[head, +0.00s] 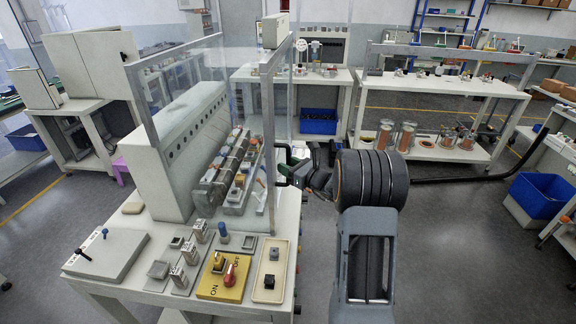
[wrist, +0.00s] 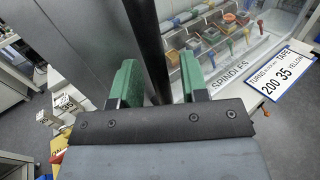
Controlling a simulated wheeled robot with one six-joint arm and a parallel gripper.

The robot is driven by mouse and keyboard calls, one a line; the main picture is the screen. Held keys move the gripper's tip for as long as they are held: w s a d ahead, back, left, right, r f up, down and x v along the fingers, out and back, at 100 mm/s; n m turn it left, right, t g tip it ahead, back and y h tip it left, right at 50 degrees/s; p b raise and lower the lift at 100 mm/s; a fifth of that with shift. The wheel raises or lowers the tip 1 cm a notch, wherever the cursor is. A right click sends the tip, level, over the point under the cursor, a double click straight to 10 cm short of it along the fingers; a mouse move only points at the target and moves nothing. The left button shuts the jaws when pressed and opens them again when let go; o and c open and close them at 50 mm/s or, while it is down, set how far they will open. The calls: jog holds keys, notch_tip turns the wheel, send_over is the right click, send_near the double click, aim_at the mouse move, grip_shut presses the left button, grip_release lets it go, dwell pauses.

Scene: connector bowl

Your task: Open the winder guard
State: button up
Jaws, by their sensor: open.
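The winder guard (head: 268,140) is a clear panel in a grey frame on the front of the winder, standing shut over the row of spindles. In the wrist view, clear panelling (wrist: 240,45) shows at the right, with spindles behind it. A black bar handle (wrist: 150,45) runs upright between the two green fingers of my gripper (wrist: 160,68). The fingers stand apart on either side of the bar; whether either touches it is not clear. In the head view my gripper (head: 292,167) is at the guard's right side, partly hidden by its dark wrist.
The winder bench (head: 140,245) carries a yellow switch plate (head: 222,277) with a red knob, a tray (head: 270,270) and small metal blocks. A shelf table (head: 440,85) with copper spools stands behind my arm. Open floor (head: 450,240) lies right of the bench.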

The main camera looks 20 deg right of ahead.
jog(key=shift+c, duration=0.4)
grip_shut()
